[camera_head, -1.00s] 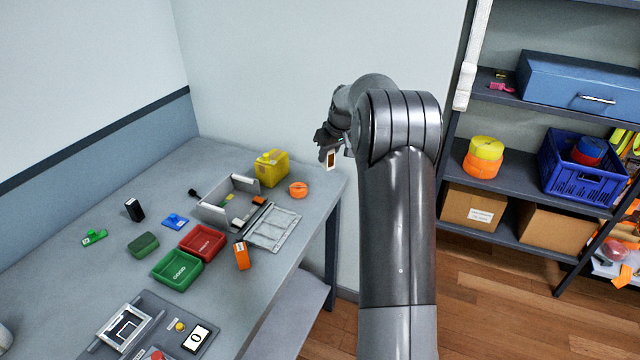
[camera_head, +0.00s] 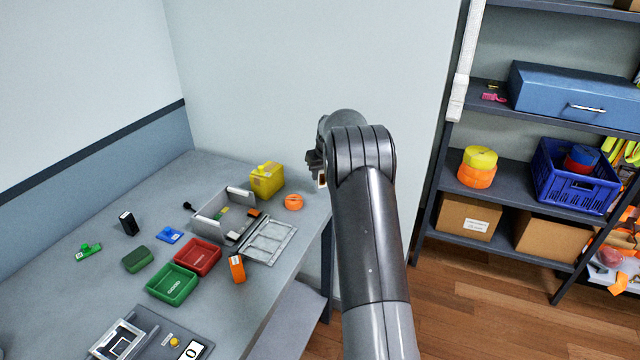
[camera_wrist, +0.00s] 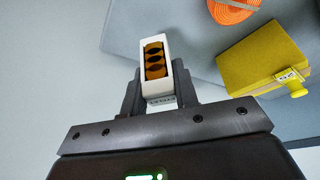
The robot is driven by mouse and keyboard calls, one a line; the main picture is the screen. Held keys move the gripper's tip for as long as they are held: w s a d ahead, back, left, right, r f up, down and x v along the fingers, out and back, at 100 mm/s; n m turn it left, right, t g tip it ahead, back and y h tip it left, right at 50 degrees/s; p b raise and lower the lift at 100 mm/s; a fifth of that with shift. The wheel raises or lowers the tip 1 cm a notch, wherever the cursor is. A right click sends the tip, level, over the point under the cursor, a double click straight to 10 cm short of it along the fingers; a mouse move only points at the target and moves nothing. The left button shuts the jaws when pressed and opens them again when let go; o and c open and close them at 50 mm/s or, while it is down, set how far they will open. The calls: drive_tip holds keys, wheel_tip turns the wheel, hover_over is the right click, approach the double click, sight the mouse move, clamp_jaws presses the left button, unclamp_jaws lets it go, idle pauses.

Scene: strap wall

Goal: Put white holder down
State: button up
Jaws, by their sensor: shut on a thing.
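The white holder (camera_wrist: 154,72) is a small white block with orange-and-black contents, seen in the wrist view between my gripper's fingers. My gripper (camera_wrist: 158,92) is shut on it. In the head view a small part of the white holder (camera_head: 322,181) shows beside my arm, near the right end of the grey table (camera_head: 120,200). My gripper (camera_head: 314,168) is largely hidden behind my arm there. The holder is held up in the air, apart from the table top.
A yellow box (camera_head: 267,180) and an orange tape roll (camera_head: 293,202) stand at the table's far right. A grey open case (camera_head: 225,213), a red bin (camera_head: 198,257) and a green bin (camera_head: 172,285) stand mid-table. A shelf with a blue crate (camera_head: 575,188) stands right.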

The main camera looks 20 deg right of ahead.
sight(320, 183)
drive_tip(key=shift+w+a+f, duration=0.1)
drive_tip(key=shift+a+f, duration=0.05)
drive_tip(key=shift+f, duration=1.95)
drive_tip(key=shift+f, duration=0.15)
drive_tip(key=o, duration=1)
drive_tip(key=shift+o, duration=0.2)
